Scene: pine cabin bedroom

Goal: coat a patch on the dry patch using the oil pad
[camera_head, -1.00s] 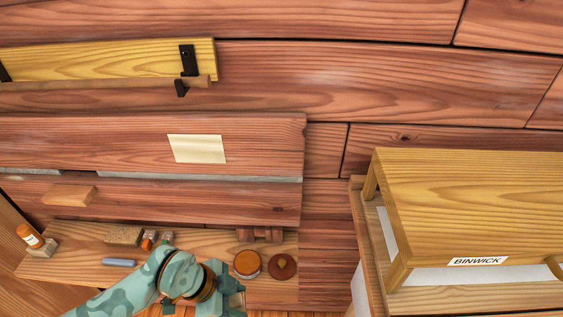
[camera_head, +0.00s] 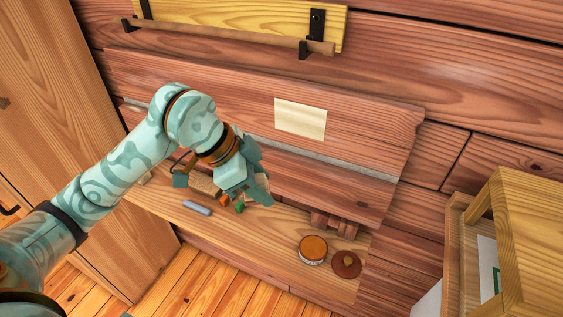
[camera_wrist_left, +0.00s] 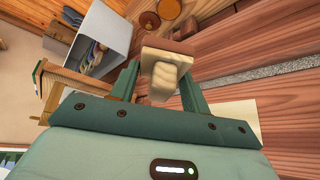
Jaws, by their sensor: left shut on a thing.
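The pale cream rectangle that looks like the dry patch (camera_head: 300,118) is flat on the sloping reddish wood panel. Part of a pale sheet, probably the same patch, shows beyond my fingers in the left wrist view (camera_wrist_left: 241,112). My left gripper (camera_head: 256,186) is in front of the panel, below and left of the patch and apart from it. The pad is mostly hidden in the head view. My right gripper is in neither view.
On the shelf (camera_head: 270,235) below the panel stand an amber-topped tin (camera_head: 312,249) and a brown lid (camera_head: 346,264). A grey-blue bar (camera_head: 197,207) and small orange and green items lie further left.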

